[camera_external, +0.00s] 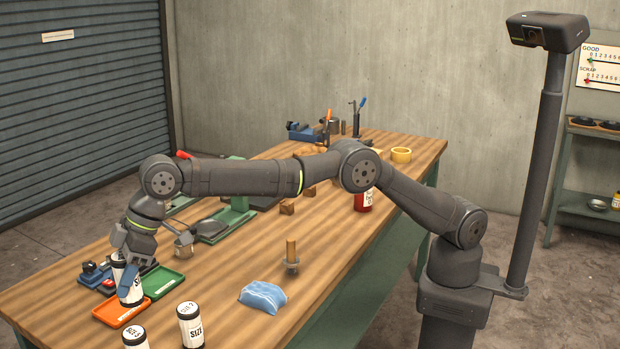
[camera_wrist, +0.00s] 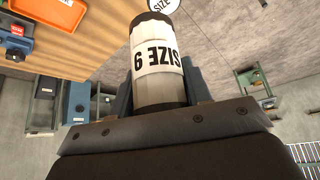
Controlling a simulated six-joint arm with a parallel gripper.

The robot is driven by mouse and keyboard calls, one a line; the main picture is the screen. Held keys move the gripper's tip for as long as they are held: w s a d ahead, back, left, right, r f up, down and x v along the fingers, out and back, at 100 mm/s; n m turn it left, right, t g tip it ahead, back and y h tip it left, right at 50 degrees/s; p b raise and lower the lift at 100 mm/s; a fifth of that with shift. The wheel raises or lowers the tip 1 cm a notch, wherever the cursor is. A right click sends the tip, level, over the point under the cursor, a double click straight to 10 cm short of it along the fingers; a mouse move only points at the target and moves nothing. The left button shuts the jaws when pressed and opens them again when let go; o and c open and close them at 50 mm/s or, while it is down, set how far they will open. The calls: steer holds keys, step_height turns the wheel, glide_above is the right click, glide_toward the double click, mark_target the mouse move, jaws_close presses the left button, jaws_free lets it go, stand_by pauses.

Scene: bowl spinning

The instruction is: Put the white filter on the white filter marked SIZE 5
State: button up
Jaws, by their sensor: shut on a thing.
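My gripper (camera_external: 122,275) is shut on a white filter (camera_external: 130,287) with black ends. The held filter also shows in the wrist view (camera_wrist: 158,60), where its label reads SIZE upside down with a digit like 6 or 9. In the external view it is over the orange tray (camera_external: 121,310); I cannot tell whether it touches the tray. A white filter (camera_external: 134,337), its top seemingly marked SIZE 5, stands at the bottom edge, partly cut off. Another white filter (camera_external: 191,328), apparently size 7, stands to its right. The wrist view shows a round white SIZE-marked top (camera_wrist: 162,4) beyond the held filter.
A green tray (camera_external: 163,282) lies beside the orange one, with blue and red items (camera_external: 97,273) behind. A metal cup (camera_external: 184,245) is near my wrist. A blue cloth-like packet (camera_external: 263,296) and a wooden peg (camera_external: 292,255) are to the right. Bare tabletop lies between.

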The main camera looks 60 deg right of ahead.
mark_target(127, 298)
steer(key=shift+s+a+f, duration=0.2)
steer(key=shift+a+f, duration=0.2)
steer(key=shift+f, duration=0.55)
steer(key=shift+s+a+f, duration=0.15)
steer(key=shift+a+f, duration=0.25)
steer(key=shift+f, duration=0.5)
steer(key=shift+s+a+f, duration=0.2)
steer(key=shift+a+f, duration=0.2)
steer(key=shift+f, duration=0.55)
steer(key=shift+f, duration=0.1)
steer(key=o, duration=1)
steer(key=shift+f, duration=0.1)
steer(key=shift+d+r, duration=0.1)
steer(key=shift+r, duration=0.3)
steer(key=v, duration=1.1)
steer(key=shift+s+d+r, duration=0.1)
steer(key=shift+d+r, duration=0.05)
steer(key=shift+r, duration=0.1)
